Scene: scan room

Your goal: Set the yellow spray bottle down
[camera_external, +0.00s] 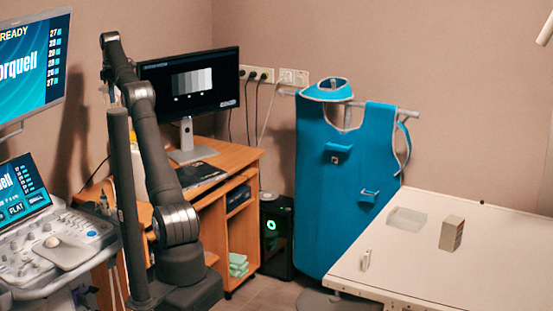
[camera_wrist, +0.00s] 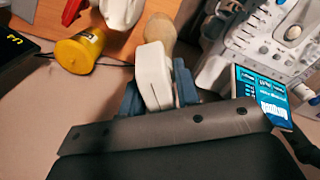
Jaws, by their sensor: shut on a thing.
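My gripper (camera_wrist: 157,82) shows in the wrist view, with grey-blue fingers on both sides of a white, block-like object (camera_wrist: 152,68), and is shut on it. A beige, rounded thing (camera_wrist: 159,29) shows just beyond the white object; I cannot tell whether they are one piece. A yellow bottle-like thing (camera_wrist: 79,52) with a round base is left of the fingers and apart from them, beside the orange-brown desk surface. Red and white parts show above it. In the external view my arm stands at the left, and I cannot make out the gripper or the yellow thing.
The wooden desk (camera_external: 235,157) holds a monitor (camera_external: 190,80). An ultrasound console (camera_external: 70,250) stands close at the left. The white table (camera_external: 480,270) at the right holds a small box (camera_external: 451,233) and a clear tray (camera_external: 407,219), with free room around them.

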